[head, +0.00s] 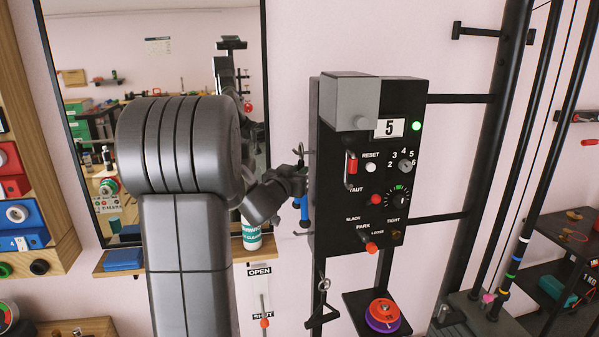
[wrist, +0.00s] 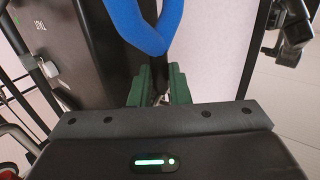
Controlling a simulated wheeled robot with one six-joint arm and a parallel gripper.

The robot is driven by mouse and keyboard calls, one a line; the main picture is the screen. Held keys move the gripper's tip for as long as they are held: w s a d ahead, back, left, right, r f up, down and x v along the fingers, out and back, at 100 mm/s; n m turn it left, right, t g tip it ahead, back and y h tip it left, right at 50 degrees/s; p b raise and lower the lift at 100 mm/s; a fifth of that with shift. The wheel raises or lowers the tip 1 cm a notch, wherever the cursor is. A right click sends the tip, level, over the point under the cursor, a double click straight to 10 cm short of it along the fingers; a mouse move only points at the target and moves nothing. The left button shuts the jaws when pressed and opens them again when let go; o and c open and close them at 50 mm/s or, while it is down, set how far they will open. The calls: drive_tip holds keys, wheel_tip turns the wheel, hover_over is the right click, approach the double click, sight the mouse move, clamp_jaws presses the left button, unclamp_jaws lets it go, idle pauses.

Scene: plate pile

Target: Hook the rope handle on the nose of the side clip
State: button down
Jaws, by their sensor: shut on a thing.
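My gripper (head: 298,178) is beside the left side of the black control box, partly hidden by my arm. Its green fingers (wrist: 160,86) are shut on a narrow dark part of the rope handle. The rope handle's blue section (wrist: 148,28) makes a V shape just beyond the fingers in the wrist view. In the head view the blue part (head: 304,208) hangs just below the fingers. A thin curved metal piece (head: 299,152), perhaps the side clip, shows just above the fingers. I cannot tell whether the handle touches it.
The black control box (head: 340,225) stands close to the right of my gripper. A stirrup-shaped handle (head: 322,318) hangs below it, beside red and purple discs (head: 382,314). A shelf (head: 190,262) with a bottle (head: 251,236) is at the left, below a mirror (head: 110,60).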

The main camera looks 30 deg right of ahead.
drive_tip(key=w+a+p, duration=0.1)
drive_tip(key=a+p, duration=0.1)
drive_tip(key=a, duration=0.5)
drive_tip(key=shift+w+p, duration=0.3)
drive_tip(key=shift+w, duration=0.05)
idle(0.4)
drive_tip(key=shift+d, duration=0.1)
drive_tip(key=shift+w+a+f, duration=0.2)
drive_tip(key=shift+a+f, duration=0.1)
drive_tip(key=shift+a, duration=0.5)
drive_tip(key=shift+w+a+f, duration=0.15)
drive_tip(key=shift+a+f, duration=0.2)
drive_tip(key=shift+a, duration=0.5)
drive_tip(key=shift+w+a+f, duration=0.2)
drive_tip(key=shift+a+f, duration=0.1)
drive_tip(key=shift+a, duration=0.5)
